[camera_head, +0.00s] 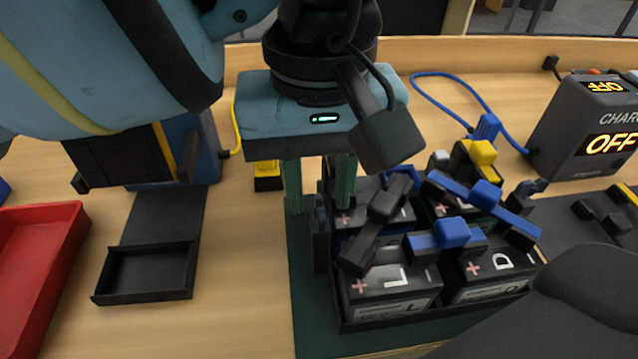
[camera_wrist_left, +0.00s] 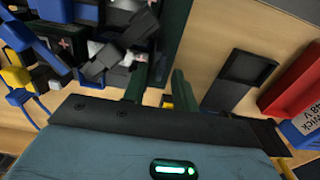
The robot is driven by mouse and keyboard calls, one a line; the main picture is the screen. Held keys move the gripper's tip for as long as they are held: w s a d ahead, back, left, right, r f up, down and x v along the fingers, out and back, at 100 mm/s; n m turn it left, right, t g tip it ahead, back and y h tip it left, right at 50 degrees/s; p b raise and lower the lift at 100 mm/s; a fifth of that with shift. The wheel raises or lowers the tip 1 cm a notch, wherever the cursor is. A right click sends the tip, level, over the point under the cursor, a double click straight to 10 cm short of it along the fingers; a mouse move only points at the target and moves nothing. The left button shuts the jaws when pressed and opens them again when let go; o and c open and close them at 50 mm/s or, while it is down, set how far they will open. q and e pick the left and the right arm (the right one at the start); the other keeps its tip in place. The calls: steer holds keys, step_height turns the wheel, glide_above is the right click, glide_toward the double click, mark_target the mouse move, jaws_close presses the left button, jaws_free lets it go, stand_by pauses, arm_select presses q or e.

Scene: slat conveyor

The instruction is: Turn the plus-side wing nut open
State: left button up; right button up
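Several black batteries marked L and D (camera_head: 395,285) stand together in a dark tray (camera_head: 345,322), with red plus signs on their tops. Black and blue bars with knob-like caps lie across them, including a black bar (camera_head: 378,222) and a blue cap (camera_head: 452,232). I cannot tell for certain which piece is the plus-side wing nut. My left gripper (camera_head: 320,195) points down at the batteries' back left corner. Its two green fingers are apart, with no held object visible between them. The left wrist view shows the fingers (camera_wrist_left: 160,92) beside a small light-grey piece (camera_wrist_left: 132,57).
A charger (camera_head: 590,125) reading OFF stands at the right, with a blue cable (camera_head: 465,90) behind the batteries. A black open box (camera_head: 148,272) and a red bin (camera_head: 35,260) lie at the left. Bare table (camera_head: 245,275) shows between box and batteries.

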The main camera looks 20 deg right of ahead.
arm_select(q)
steer(key=shift+f, duration=0.35)
steer(key=c, duration=0.6)
jaws_close()
